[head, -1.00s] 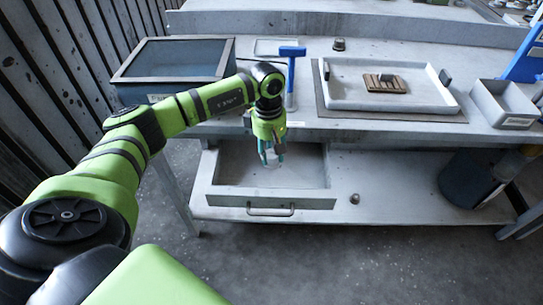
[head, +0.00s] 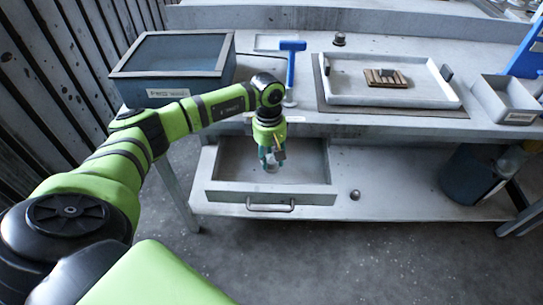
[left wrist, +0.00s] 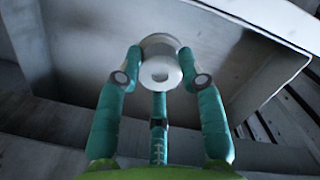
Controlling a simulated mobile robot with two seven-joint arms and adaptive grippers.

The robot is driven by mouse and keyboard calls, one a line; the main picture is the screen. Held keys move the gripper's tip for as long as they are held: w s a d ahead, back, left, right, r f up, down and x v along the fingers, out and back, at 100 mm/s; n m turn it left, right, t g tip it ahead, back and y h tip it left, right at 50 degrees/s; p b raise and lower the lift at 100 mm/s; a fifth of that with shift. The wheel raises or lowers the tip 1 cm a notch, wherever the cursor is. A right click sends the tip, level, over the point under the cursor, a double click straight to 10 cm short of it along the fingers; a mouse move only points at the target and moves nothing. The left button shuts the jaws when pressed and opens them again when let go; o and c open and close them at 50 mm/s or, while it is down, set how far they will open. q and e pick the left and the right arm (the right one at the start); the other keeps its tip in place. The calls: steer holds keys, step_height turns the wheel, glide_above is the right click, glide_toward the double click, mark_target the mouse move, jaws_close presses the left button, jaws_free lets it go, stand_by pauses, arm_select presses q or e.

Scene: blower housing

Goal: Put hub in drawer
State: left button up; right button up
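My left gripper (head: 271,157) hangs over the open drawer (head: 272,197) under the workbench. Its teal fingers, also large in the left wrist view (left wrist: 160,75), are closed around the hub (left wrist: 160,66), a small pale grey round part with a wide rim. The hub shows as a small light spot at the fingertips in the head view (head: 271,168). The drawer is pulled out, with a bar handle on its front, and its visible floor looks empty. Whether the hub touches the floor cannot be told. My right gripper is not seen.
On the bench are a dark blue bin (head: 172,86), a blue hammer-like tool (head: 291,70), a white tray (head: 350,96) with a brown slotted block (head: 386,78) and a grey box (head: 505,98). A small round part (head: 354,194) lies on the lower shelf right of the drawer.

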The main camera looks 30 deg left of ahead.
mark_target(270, 156)
arm_select(q)
steer(key=shift+r, duration=0.1)
steer(key=shift+r, duration=0.2)
steer(key=shift+r+p, duration=0.45)
steer(key=shift+p, duration=0.3)
step_height(270, 156, up, 12)
steer(key=a+b, duration=0.1)
steer(key=b, duration=0.1)
steer(key=shift+w+b, duration=0.25)
steer(key=shift+b, duration=0.1)
steer(key=shift+f, duration=0.15)
